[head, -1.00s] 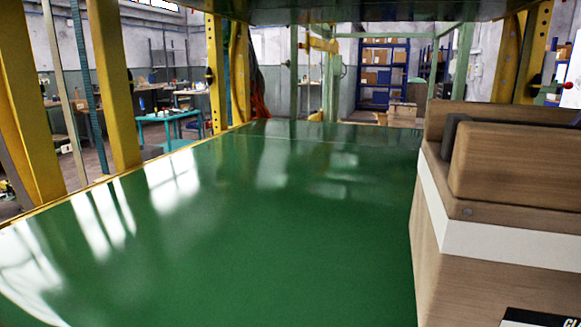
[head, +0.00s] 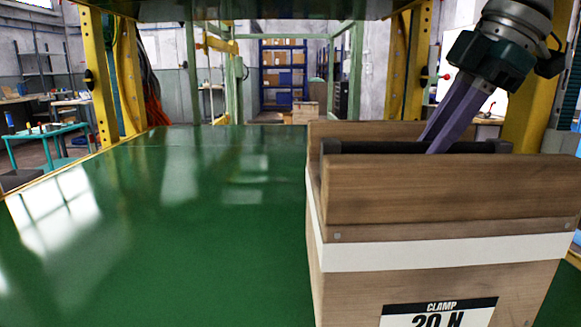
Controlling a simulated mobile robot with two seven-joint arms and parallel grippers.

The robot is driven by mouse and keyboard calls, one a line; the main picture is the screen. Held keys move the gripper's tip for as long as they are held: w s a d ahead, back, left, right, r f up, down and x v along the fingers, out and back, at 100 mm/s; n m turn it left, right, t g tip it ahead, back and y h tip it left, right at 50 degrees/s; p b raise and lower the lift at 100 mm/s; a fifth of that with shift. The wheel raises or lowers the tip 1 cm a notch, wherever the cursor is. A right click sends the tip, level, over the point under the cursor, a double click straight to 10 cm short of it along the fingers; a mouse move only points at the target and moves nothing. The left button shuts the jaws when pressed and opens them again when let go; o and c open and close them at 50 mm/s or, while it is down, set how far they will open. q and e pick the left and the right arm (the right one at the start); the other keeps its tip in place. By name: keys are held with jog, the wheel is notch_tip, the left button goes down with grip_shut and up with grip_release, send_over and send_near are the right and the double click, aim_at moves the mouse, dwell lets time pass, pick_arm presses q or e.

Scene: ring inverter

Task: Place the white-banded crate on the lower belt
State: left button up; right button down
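The white-banded crate (head: 345,254) is a wooden box with a white stripe and a "CLAMP 20 N" label, large at the right of the head view. Its base is out of frame, so I cannot tell whether it rests on the belt. A black bar (head: 365,147) runs across its top between raised boards. My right gripper (head: 432,150) reaches down from the upper right to this bar. Its purple fingers look close together, and their tips are partly hidden by the front board. The green lower belt (head: 200,250) spreads left of and behind the crate. My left gripper is out of view.
The belt left of the crate is clear, with bright reflections. Yellow posts (head: 102,80) flank the frame, and a dark panel (head: 290,10) hangs overhead. A teal table (head: 50,135) and a blue shelf with boxes (head: 284,75) stand far behind.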

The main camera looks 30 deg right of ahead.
notch_tip(320, 180, down, 4)
jog(key=shift+r+b, duration=0.1)
jog(key=shift+b, duration=0.45)
jog(key=shift+w, duration=0.1)
jog(key=c, duration=0.8)
grip_release()
jog(key=shift+o, duration=0.2)
jog(key=p+v, duration=0.1)
jog(key=v, duration=1.1)
jog(key=shift+p, duration=0.35)
